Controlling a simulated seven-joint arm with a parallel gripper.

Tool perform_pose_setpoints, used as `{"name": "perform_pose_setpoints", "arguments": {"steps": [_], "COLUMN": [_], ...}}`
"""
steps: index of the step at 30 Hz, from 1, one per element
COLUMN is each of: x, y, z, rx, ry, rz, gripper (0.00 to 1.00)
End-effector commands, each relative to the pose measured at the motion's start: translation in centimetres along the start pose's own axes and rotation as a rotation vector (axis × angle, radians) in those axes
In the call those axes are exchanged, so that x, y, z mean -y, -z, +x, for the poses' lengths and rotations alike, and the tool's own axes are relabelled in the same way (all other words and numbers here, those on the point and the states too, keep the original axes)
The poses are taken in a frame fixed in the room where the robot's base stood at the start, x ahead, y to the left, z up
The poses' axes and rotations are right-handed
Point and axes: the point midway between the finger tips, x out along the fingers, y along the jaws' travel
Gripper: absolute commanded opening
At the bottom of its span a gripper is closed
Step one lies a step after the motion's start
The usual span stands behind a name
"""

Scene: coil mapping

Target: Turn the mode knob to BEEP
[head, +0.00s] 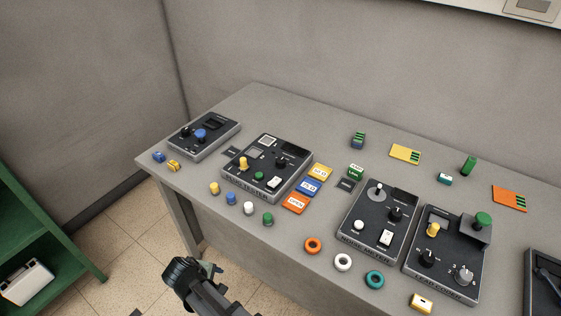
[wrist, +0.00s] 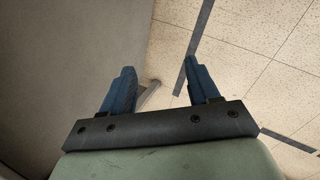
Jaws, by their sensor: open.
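Four dark consoles with knobs stand on the grey table; the small lettering marking the mode knob and BEEP is not readable. The right console (head: 447,256) has a silver knob (head: 463,275) ringed by pale marks, a black knob (head: 427,259), a yellow knob (head: 432,229) and a green one (head: 482,220). The noise-meter console (head: 376,230) has a black knob (head: 396,214) and a lever. Two more consoles (head: 268,167) (head: 204,135) stand to the left. My gripper (wrist: 157,70) is open and empty; in the head view it is off the table's front edge.
Coloured rings (head: 343,262), small pegs (head: 249,208), cards (head: 405,154) and blocks lie around the consoles. A dark tray (head: 543,285) is at the right edge. A green shelf (head: 40,225) stands at left.

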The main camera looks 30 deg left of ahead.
Motion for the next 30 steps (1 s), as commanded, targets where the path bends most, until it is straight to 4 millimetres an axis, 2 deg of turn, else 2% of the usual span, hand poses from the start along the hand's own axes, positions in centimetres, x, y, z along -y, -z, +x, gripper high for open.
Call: {"name": "perform_pose_setpoints", "arguments": {"steps": [1,7,12,18,22,25,30], "x": [-1.3,-6.6,-12.4,-17.4,-20.4,-23.2,-27.7], "y": [1.8,7.6,13.8,18.4,20.4,21.0,18.6], "z": [-0.5,-3.0,-6.9,-11.1,-13.5,-15.1,-15.8], "rx": [-0.027,-0.151,-0.312,-0.469,-0.545,-0.579,-0.538], "ry": [-0.027,-0.141,-0.240,-0.299,-0.316,-0.320,-0.304], "rz": [0.034,0.219,0.420,0.589,0.679,0.747,0.833], "gripper": [0.60,0.60,0.60,0.60,0.60,0.60,0.60]}}
